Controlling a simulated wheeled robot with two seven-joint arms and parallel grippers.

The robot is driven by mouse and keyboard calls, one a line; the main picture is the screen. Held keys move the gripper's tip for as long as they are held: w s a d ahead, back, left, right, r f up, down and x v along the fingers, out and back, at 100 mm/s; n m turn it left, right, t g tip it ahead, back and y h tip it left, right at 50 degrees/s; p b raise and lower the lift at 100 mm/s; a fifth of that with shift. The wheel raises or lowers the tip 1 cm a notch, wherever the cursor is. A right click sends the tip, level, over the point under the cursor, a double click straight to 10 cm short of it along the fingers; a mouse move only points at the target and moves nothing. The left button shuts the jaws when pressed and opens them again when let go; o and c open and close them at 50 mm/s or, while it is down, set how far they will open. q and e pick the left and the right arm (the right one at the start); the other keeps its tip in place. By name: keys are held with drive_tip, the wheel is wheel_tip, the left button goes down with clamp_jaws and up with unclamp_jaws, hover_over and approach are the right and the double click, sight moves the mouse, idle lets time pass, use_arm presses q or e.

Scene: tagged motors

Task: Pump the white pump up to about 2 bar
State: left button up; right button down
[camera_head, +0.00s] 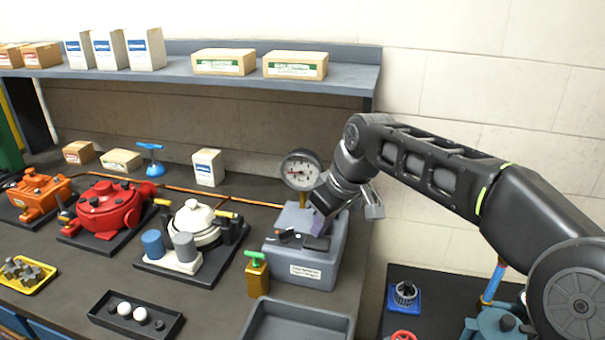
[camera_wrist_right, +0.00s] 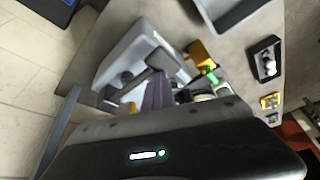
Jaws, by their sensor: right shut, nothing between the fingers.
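The white pump (camera_head: 195,222) is a white round-topped housing with grey-blue cylinders in front, on a black base plate mid-bench. To its right stands a grey box (camera_head: 306,262) with a white label and a round dial gauge (camera_head: 301,170) on a brass stem. The dial is too small to read surely. My right gripper (camera_head: 318,222) is at the top of the grey box, pointing down, shut with nothing between its fingers. A dark lever-like part (camera_wrist_right: 160,62) lies beside the fingers in the right wrist view; contact is unclear. My left gripper is not in view.
A red pump (camera_head: 108,208) and an orange one (camera_head: 38,192) stand to the left. A yellow block with a green handle (camera_head: 257,275) and a grey tray (camera_head: 298,322) are in front of the box. A shelf (camera_head: 200,75) overhangs the back.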

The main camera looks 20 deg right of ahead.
drive_tip(key=shift+r+p, duration=1.75)
drive_tip(key=shift+r, duration=0.45)
drive_tip(key=shift+f, duration=0.1)
